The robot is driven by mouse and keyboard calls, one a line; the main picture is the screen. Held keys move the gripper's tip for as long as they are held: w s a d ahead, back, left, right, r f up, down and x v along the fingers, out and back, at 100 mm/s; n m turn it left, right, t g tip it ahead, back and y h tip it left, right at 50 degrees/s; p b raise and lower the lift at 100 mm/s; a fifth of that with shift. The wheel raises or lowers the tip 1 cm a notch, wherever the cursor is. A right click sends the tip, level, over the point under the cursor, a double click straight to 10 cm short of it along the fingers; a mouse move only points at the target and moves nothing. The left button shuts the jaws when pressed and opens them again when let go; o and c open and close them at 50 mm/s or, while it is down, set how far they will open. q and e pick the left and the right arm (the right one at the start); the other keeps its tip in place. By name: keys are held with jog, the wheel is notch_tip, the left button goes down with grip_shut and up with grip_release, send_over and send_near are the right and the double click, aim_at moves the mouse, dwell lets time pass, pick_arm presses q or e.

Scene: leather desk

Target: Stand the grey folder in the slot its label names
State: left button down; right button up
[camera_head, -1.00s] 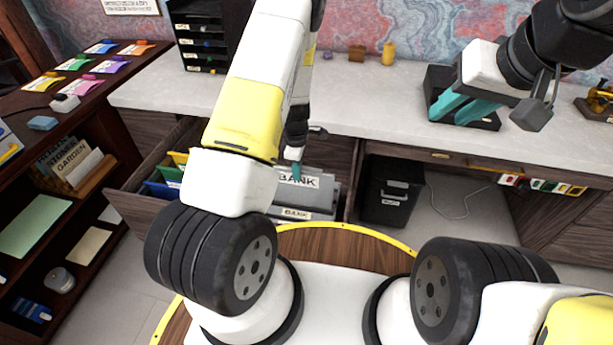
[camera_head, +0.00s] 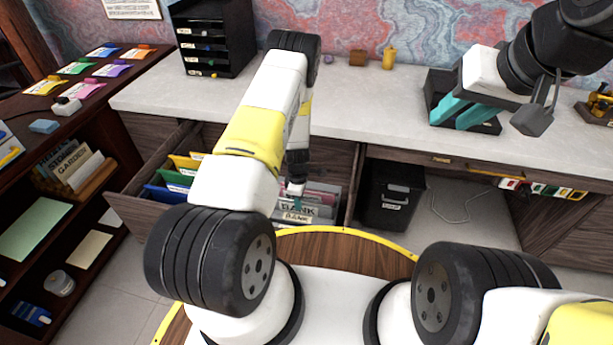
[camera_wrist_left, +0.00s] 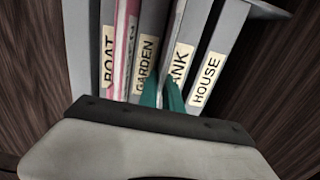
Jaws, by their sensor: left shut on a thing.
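My left gripper (camera_head: 297,186) is shut on the grey folder (camera_head: 296,207), which bears a BANK label and is low in the open drawer (camera_head: 140,207). A second BANK label (camera_head: 297,218) shows just in front of it. In the left wrist view my teal fingertips (camera_wrist_left: 163,92) are between the GARDEN label (camera_wrist_left: 146,66) and a partly covered label ending in NK (camera_wrist_left: 180,62). I cannot tell whether the folder touches the slot floor. My right gripper (camera_head: 452,120) is open, with its teal fingers apart at a black tray on the counter.
BOAT (camera_wrist_left: 108,55) and HOUSE (camera_wrist_left: 207,80) labels flank the slots; a pink folder (camera_wrist_left: 124,45) stands near BOAT. Yellow and blue folders (camera_head: 178,175) stand at the drawer's left. A black bin (camera_head: 391,198) is right of the drawer. The black letter rack (camera_head: 207,40) is on the counter.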

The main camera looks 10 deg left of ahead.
pick_arm(q)
jog(key=shift+f, duration=0.1)
jog(key=c, duration=1.5)
grip_release()
